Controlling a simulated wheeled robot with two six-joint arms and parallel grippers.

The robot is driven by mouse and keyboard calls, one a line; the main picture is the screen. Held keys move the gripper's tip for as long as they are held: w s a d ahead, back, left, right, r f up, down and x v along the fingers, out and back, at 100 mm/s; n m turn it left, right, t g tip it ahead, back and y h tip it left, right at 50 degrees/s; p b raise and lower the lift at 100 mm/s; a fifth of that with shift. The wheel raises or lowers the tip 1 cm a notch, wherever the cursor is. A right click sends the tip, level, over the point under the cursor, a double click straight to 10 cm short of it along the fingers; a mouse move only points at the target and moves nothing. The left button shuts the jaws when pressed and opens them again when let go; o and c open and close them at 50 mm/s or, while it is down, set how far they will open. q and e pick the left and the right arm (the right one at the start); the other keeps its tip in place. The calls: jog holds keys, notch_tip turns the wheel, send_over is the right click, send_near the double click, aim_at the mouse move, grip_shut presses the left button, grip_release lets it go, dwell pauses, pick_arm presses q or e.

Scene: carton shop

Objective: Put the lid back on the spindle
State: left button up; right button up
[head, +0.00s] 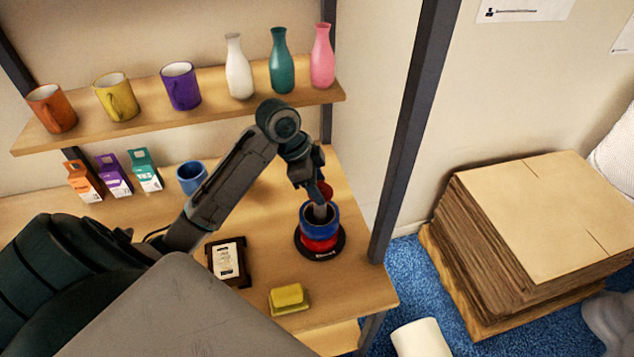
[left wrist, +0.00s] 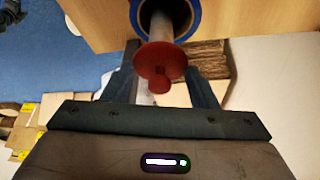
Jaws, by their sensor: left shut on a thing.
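The spindle is a pale grey post (head: 320,211) on a round black base (head: 301,245). A blue ring (head: 333,222) sits around the post above a red ring (head: 319,244). The blue ring also shows in the left wrist view (left wrist: 194,14). My left gripper (head: 320,183) is shut on the red lid (head: 327,192), just above the post. In the left wrist view the lid (left wrist: 158,58) is a round disc with a knob facing the camera, between the fingers, lined up with the post. I cannot tell whether lid and post touch. My right gripper is not in view.
A dark framed card (head: 229,262) and a yellow sponge-like block (head: 288,298) lie near the spindle. A blue cup (head: 191,178) and small cartons (head: 115,175) stand behind. The shelf (head: 200,116) above holds mugs and vases. A dark upright (head: 408,130) stands right of the spindle.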

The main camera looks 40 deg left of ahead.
pick_arm(q)
jog(key=shift+p, duration=0.4)
dwell(0.3)
jog(key=o, duration=1.5)
jog(key=shift+r+p, duration=1.2)
jog(key=shift+p, duration=0.1)
jog(key=shift+r+p, duration=0.55)
jog(key=shift+r, duration=1.7)
